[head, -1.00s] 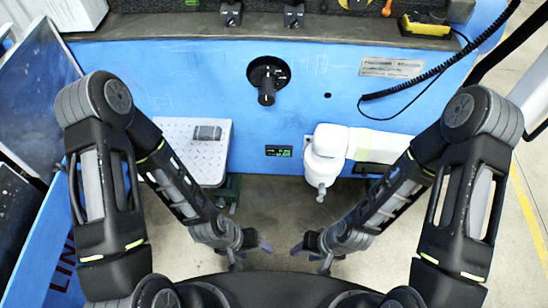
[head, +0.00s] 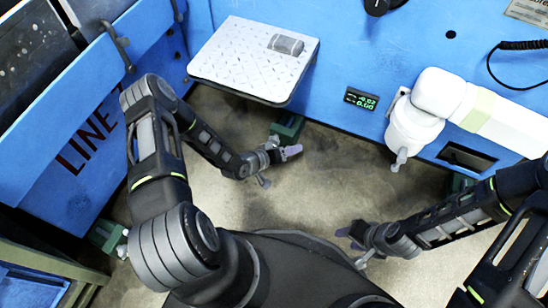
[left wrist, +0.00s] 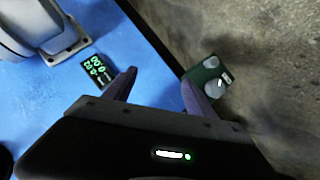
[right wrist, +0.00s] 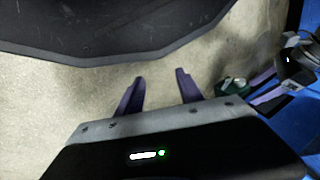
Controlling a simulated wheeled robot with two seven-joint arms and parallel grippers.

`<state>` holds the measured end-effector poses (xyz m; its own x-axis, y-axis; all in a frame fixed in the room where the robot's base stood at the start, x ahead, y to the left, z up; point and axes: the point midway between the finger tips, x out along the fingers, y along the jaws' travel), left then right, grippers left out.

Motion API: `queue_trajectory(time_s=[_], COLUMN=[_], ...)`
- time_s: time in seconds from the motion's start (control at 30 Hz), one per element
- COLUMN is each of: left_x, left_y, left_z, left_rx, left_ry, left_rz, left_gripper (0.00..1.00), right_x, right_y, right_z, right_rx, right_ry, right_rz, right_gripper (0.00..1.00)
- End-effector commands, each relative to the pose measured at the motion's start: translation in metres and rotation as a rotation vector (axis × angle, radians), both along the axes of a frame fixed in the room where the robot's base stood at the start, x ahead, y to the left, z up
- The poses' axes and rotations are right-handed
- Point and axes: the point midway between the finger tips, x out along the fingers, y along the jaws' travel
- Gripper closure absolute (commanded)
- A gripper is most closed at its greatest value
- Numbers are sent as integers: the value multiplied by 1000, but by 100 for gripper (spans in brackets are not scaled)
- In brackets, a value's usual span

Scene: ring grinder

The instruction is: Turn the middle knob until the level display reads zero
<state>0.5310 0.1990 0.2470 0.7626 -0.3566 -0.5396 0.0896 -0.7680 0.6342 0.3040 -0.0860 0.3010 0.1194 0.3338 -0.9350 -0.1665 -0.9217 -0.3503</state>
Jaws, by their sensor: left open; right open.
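The black middle knob (head: 378,5) is cut off by the top edge of the head view, on the blue machine front. The small level display (head: 361,99) glows with two rows of green digits, too small to read surely. It also shows in the left wrist view (left wrist: 92,70), rotated. My left gripper (head: 290,152) is open and empty, below and left of the display. My right gripper (head: 352,235) is open and empty, low in front of the machine. Both are apart from the knob. The right wrist view shows its open fingers (right wrist: 160,75) over the floor.
A white diamond-plate shelf (head: 235,65) with a grey block (head: 286,44) on it juts out left of the display. A white rounded housing with a pipe (head: 440,92) sticks out to its right. A blue panel (head: 75,150) stands at the left. Concrete floor lies between the arms.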

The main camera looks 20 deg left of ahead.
Motion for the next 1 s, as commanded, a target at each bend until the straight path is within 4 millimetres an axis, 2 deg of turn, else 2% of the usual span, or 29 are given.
queue_trajectory(time_s=[0.03,0.1,0.2,0.3,0.5,0.83,1.0], left_x=[7,16,21,21,21,22,35], left_y=[22,46,76,96,109,108,103], left_z=[-50,-77,-106,-122,-126,-126,-132], left_rx=[-6,-13,-16,-18,-16,-17,-17], left_ry=[-49,-119,-201,-255,-294,-292,-292], left_rz=[36,69,103,123,132,130,128], left_gripper=[35,35,35,35,35,35,35], right_x=[2,5,8,10,11,11,12], right_y=[-1,-3,-4,-5,-6,-6,-6], right_z=[-46,-72,-100,-116,-121,-121,-128], right_rx=[-2,-4,-6,-8,-9,-8,-7], right_ry=[-4,-9,-15,-19,-21,-21,-21], right_rz=[-5,-9,-15,-18,-20,-20,-20], right_gripper=[56,56,56,56,56,56,56])
